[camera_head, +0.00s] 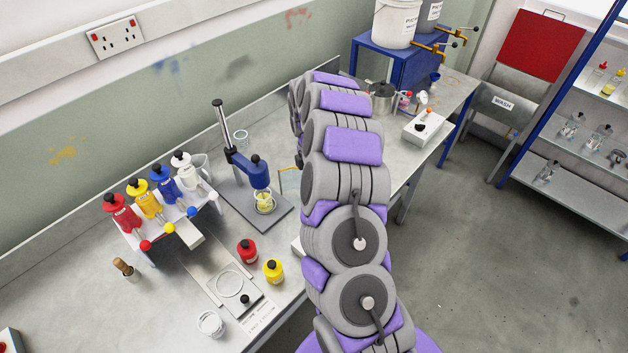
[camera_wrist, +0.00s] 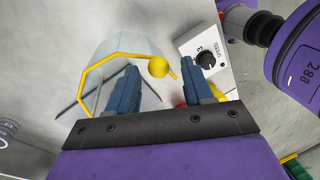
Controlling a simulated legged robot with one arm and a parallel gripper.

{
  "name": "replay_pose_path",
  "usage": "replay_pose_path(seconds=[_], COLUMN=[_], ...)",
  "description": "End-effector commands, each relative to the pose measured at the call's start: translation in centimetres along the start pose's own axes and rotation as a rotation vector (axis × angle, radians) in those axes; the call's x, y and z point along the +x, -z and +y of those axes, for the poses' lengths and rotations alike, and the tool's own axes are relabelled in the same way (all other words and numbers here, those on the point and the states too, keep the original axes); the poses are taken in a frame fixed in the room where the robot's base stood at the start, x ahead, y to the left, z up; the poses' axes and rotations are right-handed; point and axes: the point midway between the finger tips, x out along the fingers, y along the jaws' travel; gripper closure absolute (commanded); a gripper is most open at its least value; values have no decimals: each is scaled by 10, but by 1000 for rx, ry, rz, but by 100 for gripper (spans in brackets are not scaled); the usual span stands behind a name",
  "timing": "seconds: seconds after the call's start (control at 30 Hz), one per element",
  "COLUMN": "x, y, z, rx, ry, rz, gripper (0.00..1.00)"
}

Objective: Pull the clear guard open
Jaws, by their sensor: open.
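The clear guard (camera_wrist: 105,75) shows in the wrist view as a see-through panel with a yellow rim and a yellow ball knob (camera_wrist: 158,67). My gripper (camera_wrist: 161,72) is open, its two blue fingers spread with the knob appearing between their tips. I cannot tell whether either finger touches it. In the head view, my own arm hides the gripper and most of the guard; a thin yellow edge (camera_head: 289,169) shows left of the arm.
A white box with a black speed knob (camera_wrist: 205,48) sits close to the right finger. In the head view, a blue press (camera_head: 257,180), red bottle (camera_head: 247,251) and yellow bottle (camera_head: 273,271) stand left of my arm. Open floor (camera_head: 500,270) lies at right.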

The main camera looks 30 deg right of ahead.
Motion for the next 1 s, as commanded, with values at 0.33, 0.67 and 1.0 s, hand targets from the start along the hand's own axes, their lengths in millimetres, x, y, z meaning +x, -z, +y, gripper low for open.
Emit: replay_pose_path(seconds=[0.33,0.67,1.0], x=[-71,-139,-165], y=[0,0,0], z=[2,2,2], rx=[0,0,-1], ry=[-6,-4,-1], rz=[-3,-1,0], gripper=[49,49,49])
